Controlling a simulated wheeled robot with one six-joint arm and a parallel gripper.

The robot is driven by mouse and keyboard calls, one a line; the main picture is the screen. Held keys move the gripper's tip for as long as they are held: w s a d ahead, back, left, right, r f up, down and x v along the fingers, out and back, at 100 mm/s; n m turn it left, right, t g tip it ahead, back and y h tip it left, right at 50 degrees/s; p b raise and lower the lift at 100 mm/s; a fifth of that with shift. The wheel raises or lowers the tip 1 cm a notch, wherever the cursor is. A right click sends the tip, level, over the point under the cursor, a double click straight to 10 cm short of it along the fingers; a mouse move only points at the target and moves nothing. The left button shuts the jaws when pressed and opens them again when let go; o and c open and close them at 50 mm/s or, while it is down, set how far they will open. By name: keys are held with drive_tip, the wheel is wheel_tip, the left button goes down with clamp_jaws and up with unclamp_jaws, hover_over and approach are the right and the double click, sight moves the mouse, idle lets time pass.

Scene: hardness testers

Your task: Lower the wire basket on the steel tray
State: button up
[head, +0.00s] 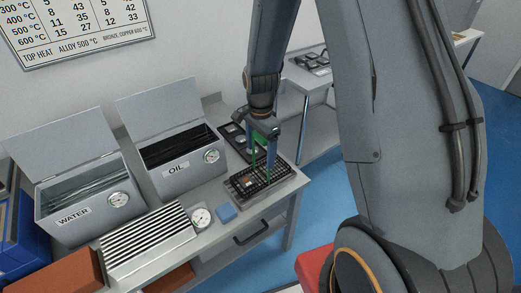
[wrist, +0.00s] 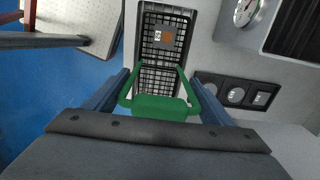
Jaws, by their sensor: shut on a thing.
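The dark wire basket (head: 247,186) is level at the right end of the bench, with a small copper-coloured piece (head: 248,180) inside. It also shows in the wrist view (wrist: 158,80). My gripper (head: 265,143) is above the basket, shut on its green handle (wrist: 160,107). The grey steel tray (head: 270,199) lies under the basket, and its rim shows around it. I cannot tell whether the basket touches the tray or hangs just above it.
A black holder with round samples (head: 229,130) lies behind the basket. The bench edge is close at right.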

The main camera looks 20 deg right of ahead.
drive_tip(key=shift+f, duration=0.3)
drive_tip(key=o, duration=1.8)
drive_tip(key=shift+o, duration=0.2)
drive_tip(key=shift+r+b, duration=0.7)
drive_tip(key=shift+r, duration=3.2)
drive_tip(key=s+r+n, duration=0.4)
drive_tip(key=s+n, duration=1)
drive_tip(key=s, duration=0.3)
drive_tip(key=shift+s+t, duration=0.15)
drive_tip(key=shift+t, duration=0.15)
